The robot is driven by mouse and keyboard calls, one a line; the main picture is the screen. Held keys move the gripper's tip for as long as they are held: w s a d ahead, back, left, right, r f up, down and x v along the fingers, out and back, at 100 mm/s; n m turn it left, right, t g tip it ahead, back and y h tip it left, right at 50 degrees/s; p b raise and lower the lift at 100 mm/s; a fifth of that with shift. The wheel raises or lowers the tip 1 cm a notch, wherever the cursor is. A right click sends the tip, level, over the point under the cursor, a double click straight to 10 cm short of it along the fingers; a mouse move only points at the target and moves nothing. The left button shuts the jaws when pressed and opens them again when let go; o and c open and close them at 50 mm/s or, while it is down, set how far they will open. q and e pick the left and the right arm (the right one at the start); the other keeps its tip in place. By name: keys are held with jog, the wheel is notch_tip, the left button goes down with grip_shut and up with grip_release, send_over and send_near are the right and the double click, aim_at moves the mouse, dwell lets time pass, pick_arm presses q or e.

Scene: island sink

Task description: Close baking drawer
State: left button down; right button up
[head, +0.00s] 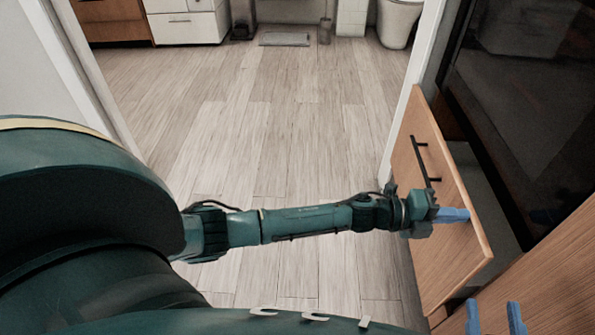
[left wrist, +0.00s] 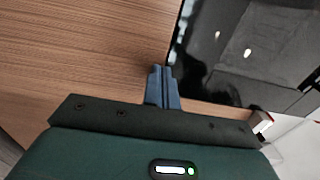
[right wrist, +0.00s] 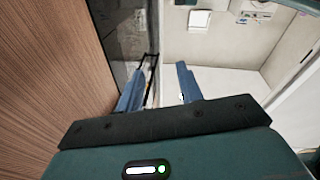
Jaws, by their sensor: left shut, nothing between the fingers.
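The wooden drawer (head: 437,215) with a black bar handle (head: 422,163) stands pulled out at the right of the head view. Its pale inside (head: 485,190) shows behind the front. My left gripper (head: 455,215) is shut and empty, with its blue fingertips over or against the drawer front near its near end; contact is unclear. In the left wrist view its fingers (left wrist: 161,75) are together beside a wooden surface. My right gripper (head: 493,318) is lower, near the bottom edge, with fingers apart and empty. These also show in the right wrist view (right wrist: 157,85).
A dark glossy appliance front (head: 520,100) rises behind the drawer. A wooden panel (head: 550,275) lies at the lower right, close to my right gripper. The plank floor (head: 270,140) left of the drawer is clear. White door frames (head: 415,95) flank an opening to a bathroom.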

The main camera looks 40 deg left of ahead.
aim_at(476, 216)
pick_arm(q)
jog(key=b+x, duration=0.2)
jog(key=x, duration=0.5)
jog(key=shift+f, duration=0.1)
jog(key=shift+w+d+r, duration=0.1)
jog(key=shift+d+r, duration=0.05)
jog(key=shift+r, duration=0.1)
pick_arm(e)
jog(key=shift+w+a+r+m, duration=0.15)
jog(key=shift+a+m, duration=0.1)
jog(key=shift+m, duration=0.05)
pick_arm(q)
jog(key=shift+r, duration=0.15)
